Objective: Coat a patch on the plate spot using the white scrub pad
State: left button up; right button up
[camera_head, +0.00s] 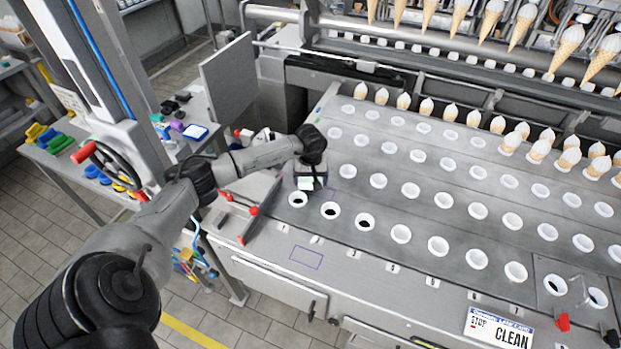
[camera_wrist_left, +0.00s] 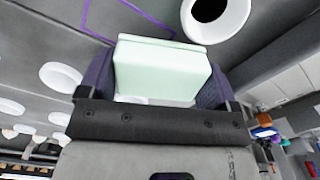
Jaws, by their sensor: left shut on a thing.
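My left gripper (camera_head: 308,184) hangs over the left end of the metal plate (camera_head: 420,160) of holes. It is shut on the white scrub pad (camera_head: 305,183). In the left wrist view the pad (camera_wrist_left: 160,68) is a pale, slightly green block between dark fingers. A purple outline (camera_wrist_left: 140,18) lies on the plate just beyond the pad there, partly cut off and hidden. In the head view, part of a purple outline shows beside the gripper, and a purple rectangle (camera_head: 306,257) lies on the front strip. I cannot tell whether the pad touches the plate. My right gripper is not in view.
White-rimmed holes cover the plate; a dark-centred one (camera_head: 298,200) is close to the pad. Red-knobbed levers (camera_head: 245,225) stand at the plate's left corner. Ice cream cones (camera_head: 427,107) stand in the back rows. A side table (camera_head: 195,140) holds coloured items.

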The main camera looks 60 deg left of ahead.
aim_at(322, 182)
pick_arm(q)
jog(key=shift+f+b, duration=0.4)
jog(key=shift+f, duration=0.05)
dwell(0.4)
jog(key=shift+d, duration=0.1)
jog(key=shift+w+d+r+b, duration=0.1)
jog(key=shift+w+d+b, duration=0.25)
jog(key=shift+w+d, duration=0.8)
jog(key=shift+d, duration=0.3)
jog(key=shift+w+d, duration=0.1)
jog(key=shift+d, duration=0.05)
jog(key=shift+w+d+b, duration=0.35)
jog(key=shift+w+d, duration=0.15)
jog(key=shift+d, duration=0.2)
jog(key=shift+w+d+b, duration=0.3)
jog(key=shift+w+d, duration=0.2)
jog(key=shift+d, duration=0.15)
jog(key=shift+f, duration=0.2)
jog(key=shift+s+a+b, duration=0.25)
jog(key=shift+s+a, duration=0.35)
jog(key=shift+a, duration=0.2)
jog(key=shift+s+a+b, duration=0.25)
jog(key=shift+s+a, duration=0.35)
jog(key=shift+a, duration=0.2)
